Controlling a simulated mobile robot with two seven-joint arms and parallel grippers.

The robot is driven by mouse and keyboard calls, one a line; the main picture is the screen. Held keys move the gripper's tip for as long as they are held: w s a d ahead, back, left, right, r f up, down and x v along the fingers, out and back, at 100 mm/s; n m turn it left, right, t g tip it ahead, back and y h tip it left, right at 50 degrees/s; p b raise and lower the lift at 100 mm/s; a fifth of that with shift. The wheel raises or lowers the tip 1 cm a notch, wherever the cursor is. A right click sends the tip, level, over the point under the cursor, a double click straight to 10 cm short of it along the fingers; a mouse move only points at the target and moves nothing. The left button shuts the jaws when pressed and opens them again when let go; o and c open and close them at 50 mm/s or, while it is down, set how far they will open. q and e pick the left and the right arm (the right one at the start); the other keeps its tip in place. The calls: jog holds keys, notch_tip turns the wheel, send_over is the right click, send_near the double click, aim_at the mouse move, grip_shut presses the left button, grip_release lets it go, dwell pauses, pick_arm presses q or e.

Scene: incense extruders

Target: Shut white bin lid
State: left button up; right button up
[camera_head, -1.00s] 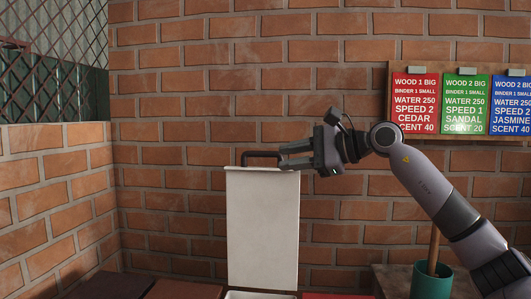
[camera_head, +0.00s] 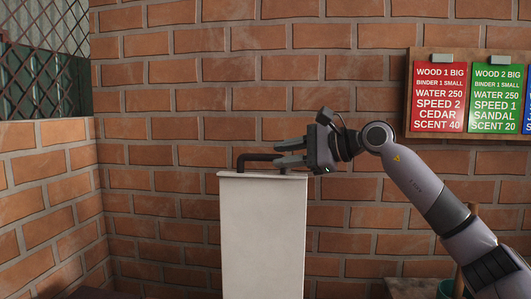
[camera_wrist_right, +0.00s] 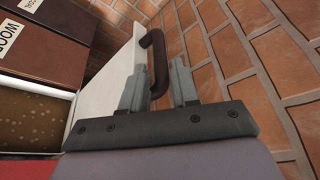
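The white bin lid (camera_head: 262,235) stands upright and open in the head view, its flat face toward me. A dark handle (camera_head: 258,157) sticks out at its top edge. My right gripper (camera_head: 286,153) is at the right end of this handle, with its two fingers apart. In the right wrist view the white lid (camera_wrist_right: 105,78) shows at an angle. There the dark handle (camera_wrist_right: 158,60) passes between the spread fingers of the right gripper (camera_wrist_right: 160,85), closer to the left finger. Whether a finger touches it is unclear. My left gripper is not in view.
Brown lids (camera_wrist_right: 50,30) and an open bin with brown contents (camera_wrist_right: 30,118) lie left in the wrist view. A brick wall (camera_head: 190,130) rises close behind the lid. Recipe cards (camera_head: 438,95) hang at the right. A green cup (camera_head: 448,290) stands at lower right.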

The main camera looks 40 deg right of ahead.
aim_at(271, 155)
jog(key=p+x, duration=0.1)
jog(key=x, duration=0.2)
jog(key=shift+w+a+r+p, duration=0.1)
jog(key=shift+w+a+p, duration=0.05)
jog(key=shift+w+p, duration=0.2)
jog(key=shift+x, duration=0.75)
jog(key=shift+c, duration=0.3)
grip_shut()
